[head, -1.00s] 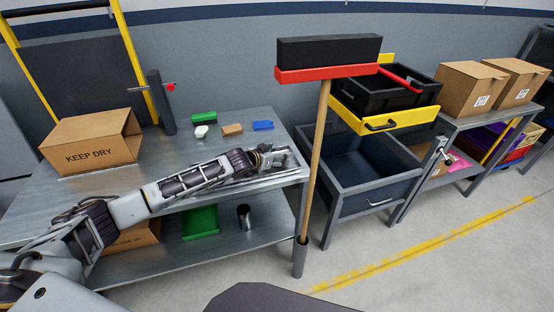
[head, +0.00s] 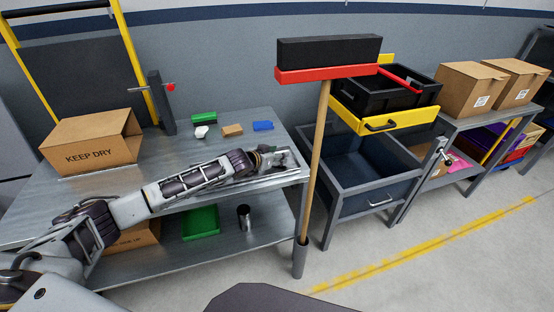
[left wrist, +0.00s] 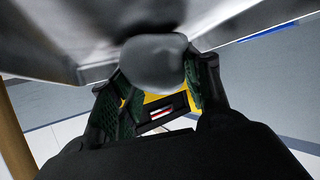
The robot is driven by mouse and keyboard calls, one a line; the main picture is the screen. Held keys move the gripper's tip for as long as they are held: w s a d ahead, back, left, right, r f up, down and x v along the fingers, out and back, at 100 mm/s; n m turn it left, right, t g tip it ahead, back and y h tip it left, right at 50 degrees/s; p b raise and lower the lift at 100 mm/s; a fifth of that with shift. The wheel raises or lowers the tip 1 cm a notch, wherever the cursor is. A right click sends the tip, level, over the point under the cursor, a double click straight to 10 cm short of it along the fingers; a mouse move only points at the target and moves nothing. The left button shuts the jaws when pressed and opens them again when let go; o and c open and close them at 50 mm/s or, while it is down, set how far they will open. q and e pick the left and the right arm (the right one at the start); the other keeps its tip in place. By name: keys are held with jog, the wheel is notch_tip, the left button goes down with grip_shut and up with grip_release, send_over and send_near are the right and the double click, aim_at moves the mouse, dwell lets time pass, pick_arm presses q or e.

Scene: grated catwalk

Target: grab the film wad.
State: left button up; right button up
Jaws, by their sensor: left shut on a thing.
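My left gripper (head: 282,159) reaches across the right end of the metal table in the head view. In the left wrist view its dark-green-padded fingers (left wrist: 152,88) are shut on a smooth grey rounded lump, which looks like the film wad (left wrist: 155,62). The lump sits between the fingertips, and its fine detail is blurred. In the head view the lump cannot be made out clearly at the gripper. My right gripper is not in view.
The metal table (head: 165,160) holds a white lump (head: 201,132), a green block (head: 204,118), a brown block (head: 232,131), a blue block (head: 263,125) and a "KEEP DRY" box (head: 85,152). A broom (head: 316,160) stands close to the right of the gripper, before a dark cart (head: 370,205).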

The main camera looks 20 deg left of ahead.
pick_arm(q)
jog(key=shift+r, duration=0.1)
jog(key=shift+r, duration=0.45)
notch_tip(320, 180, up, 8)
jog(key=shift+f+p, duration=0.1)
jog(key=shift+p, duration=0.4)
jog(key=shift+r, duration=0.55)
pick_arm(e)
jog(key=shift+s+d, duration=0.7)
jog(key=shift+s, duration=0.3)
